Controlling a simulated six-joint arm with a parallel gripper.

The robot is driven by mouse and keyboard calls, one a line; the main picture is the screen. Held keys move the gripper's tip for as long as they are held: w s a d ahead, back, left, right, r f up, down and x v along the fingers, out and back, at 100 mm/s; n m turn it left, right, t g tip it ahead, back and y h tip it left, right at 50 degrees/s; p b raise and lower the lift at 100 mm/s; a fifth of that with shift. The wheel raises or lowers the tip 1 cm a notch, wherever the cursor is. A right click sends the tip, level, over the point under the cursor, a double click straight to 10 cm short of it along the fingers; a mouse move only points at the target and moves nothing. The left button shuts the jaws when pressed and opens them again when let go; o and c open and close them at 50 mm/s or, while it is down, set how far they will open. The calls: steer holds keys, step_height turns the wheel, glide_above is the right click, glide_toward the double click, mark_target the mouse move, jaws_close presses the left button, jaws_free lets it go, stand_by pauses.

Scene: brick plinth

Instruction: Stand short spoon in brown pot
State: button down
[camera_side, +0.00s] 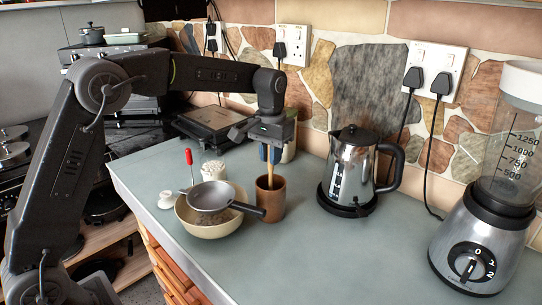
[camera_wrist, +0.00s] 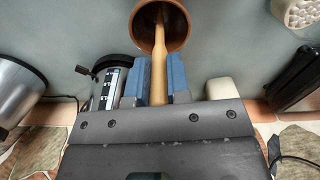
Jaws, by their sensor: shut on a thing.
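The brown pot (camera_side: 270,200) stands upright on the counter, to the right of a cream bowl. My gripper (camera_side: 269,142) is above the pot and points down. It is shut on the short spoon (camera_side: 269,166), a light wooden one, held roughly upright. The spoon's lower part goes into the pot's mouth. In the wrist view the blue fingers (camera_wrist: 158,76) close on the spoon (camera_wrist: 159,58), which reaches inside the pot (camera_wrist: 180,24). I cannot tell whether its lower end touches the pot's bottom.
A kettle (camera_side: 350,170) and a blender (camera_side: 490,225) stand to the right. The front counter is clear.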

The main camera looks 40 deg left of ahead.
steer(key=shift+f, duration=0.35)
steer(key=c, duration=1.1)
jaws_free()
